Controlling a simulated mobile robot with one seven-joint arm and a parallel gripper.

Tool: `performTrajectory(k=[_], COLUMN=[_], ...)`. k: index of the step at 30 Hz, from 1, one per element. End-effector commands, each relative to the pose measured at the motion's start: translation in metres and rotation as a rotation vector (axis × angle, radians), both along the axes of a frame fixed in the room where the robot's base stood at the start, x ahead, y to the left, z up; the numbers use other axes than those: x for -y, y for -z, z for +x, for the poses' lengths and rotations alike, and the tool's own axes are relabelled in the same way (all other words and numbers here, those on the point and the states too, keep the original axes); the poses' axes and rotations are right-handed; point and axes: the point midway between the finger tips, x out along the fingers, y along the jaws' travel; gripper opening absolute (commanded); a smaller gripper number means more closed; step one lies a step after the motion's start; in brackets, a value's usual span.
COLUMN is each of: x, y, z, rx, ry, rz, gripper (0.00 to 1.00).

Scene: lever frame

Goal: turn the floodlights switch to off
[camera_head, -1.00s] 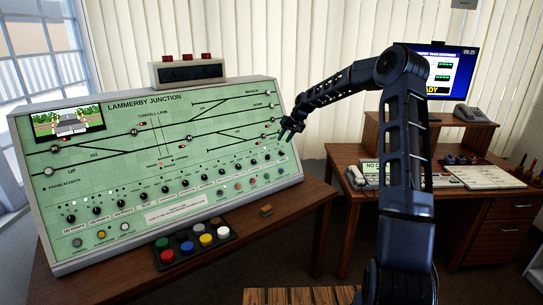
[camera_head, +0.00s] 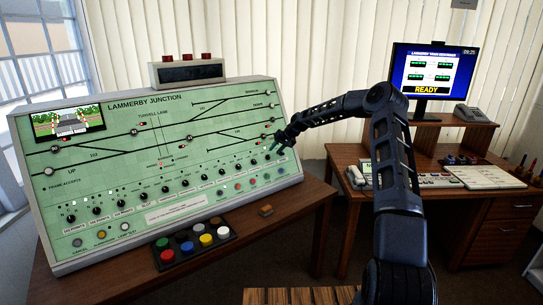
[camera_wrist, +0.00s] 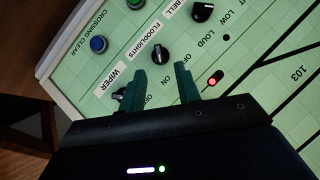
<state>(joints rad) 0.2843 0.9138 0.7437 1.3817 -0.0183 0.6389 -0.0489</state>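The floodlights switch (camera_wrist: 160,54) is a black rotary knob beside its white FLOODLIGHTS label (camera_wrist: 143,38) on the green panel, in the wrist view. Small ON and OFF marks are printed near it, partly hidden by my fingers. I cannot tell surely which mark the knob points at. My gripper (camera_wrist: 160,75) is open, its two dark fingers apart. The knob lies just beyond the fingertips, roughly between them, and nothing is held. In the head view my gripper (camera_head: 281,140) is at the right end of the panel's knob row.
The wiper knob (camera_wrist: 120,94) is close to the left finger, and the bell knob (camera_wrist: 202,12) is up right. A blue button (camera_wrist: 98,44) and a red lamp (camera_wrist: 215,79) are nearby. The LAMMERBY JUNCTION panel (camera_head: 150,130) stands on a wooden desk; a second desk is right.

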Motion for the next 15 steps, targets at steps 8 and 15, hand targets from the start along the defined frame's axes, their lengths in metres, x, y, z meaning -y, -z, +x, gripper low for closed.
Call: performTrajectory(k=[8, 15], x=[-0.021, -0.026], y=[0.03, 0.038], z=[0.009, 0.011], rx=[0.0, 0.0], ry=[0.0, 0.0], rz=[0.0, -0.001], gripper=[0.33, 0.33])
